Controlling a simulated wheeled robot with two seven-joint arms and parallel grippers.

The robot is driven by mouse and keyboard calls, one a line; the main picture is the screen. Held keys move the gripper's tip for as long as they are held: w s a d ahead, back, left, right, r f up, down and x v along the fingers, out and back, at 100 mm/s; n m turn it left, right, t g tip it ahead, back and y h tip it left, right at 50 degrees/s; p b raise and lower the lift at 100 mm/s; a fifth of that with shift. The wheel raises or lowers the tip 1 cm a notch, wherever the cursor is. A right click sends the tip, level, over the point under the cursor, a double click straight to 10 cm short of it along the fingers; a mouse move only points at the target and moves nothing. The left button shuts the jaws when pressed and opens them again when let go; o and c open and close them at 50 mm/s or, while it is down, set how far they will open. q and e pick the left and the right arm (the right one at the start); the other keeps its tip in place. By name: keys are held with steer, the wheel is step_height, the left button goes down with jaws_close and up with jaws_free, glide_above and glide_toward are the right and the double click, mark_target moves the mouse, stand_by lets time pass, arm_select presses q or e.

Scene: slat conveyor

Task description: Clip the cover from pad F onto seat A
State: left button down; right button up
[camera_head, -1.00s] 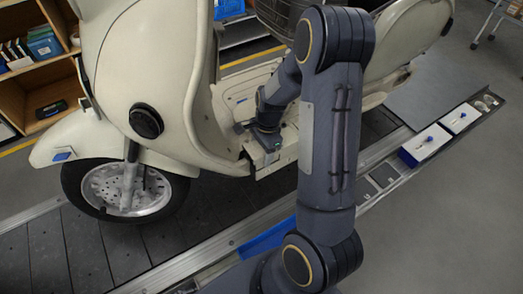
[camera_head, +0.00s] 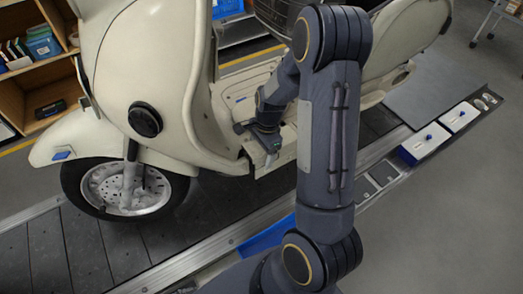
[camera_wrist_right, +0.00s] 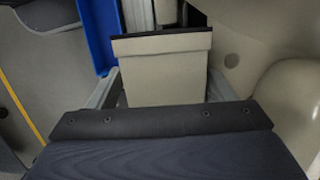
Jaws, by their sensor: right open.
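A cream scooter (camera_head: 150,75) stands on the slat conveyor. My right gripper (camera_head: 270,157) is at the side edge of its floorboard, pointing down. In the right wrist view my open right gripper (camera_wrist_right: 165,88) has one grey finger on each side of a cream, box-like piece with a dark top edge (camera_wrist_right: 165,70), which looks like the cover. I cannot tell whether the fingers touch it. Seat A cannot be made out under the gripper. Pad F cannot be identified; dark square pads (camera_head: 383,173) lie on the side rail, partly behind my arm. My left gripper is not in view.
A blue strip (camera_head: 267,236) lies along the rail beside my arm. A wooden shelf (camera_head: 35,70) is at the back left. The scooter's front wheel (camera_head: 125,188) rests on the conveyor slats (camera_head: 90,245).

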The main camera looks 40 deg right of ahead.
steer(key=shift+w, duration=0.35)
steer(key=shift+r, duration=0.25)
steer(key=r, duration=0.4)
steer(key=d+r, duration=0.1)
steer(key=r, duration=0.1)
steer(key=shift+s+p, duration=0.1)
steer(key=shift+p, duration=0.25)
steer(key=shift+s+r, duration=0.25)
steer(key=shift+r, duration=0.5)
steer(key=s+a+r+n+t+y, duration=0.2)
steer(key=s+a+r+n+t, duration=0.3)
steer(key=s+a+r+n, duration=0.8)
steer(key=s+a+n, duration=0.1)
steer(key=s+n, duration=0.2)
steer(key=n, duration=0.1)
steer(key=shift+s+a+r+n+p, duration=0.15)
steer(key=shift+s+r+n+p, duration=0.1)
steer(key=shift+s+n+p, duration=0.1)
steer(key=shift+t, duration=0.3)
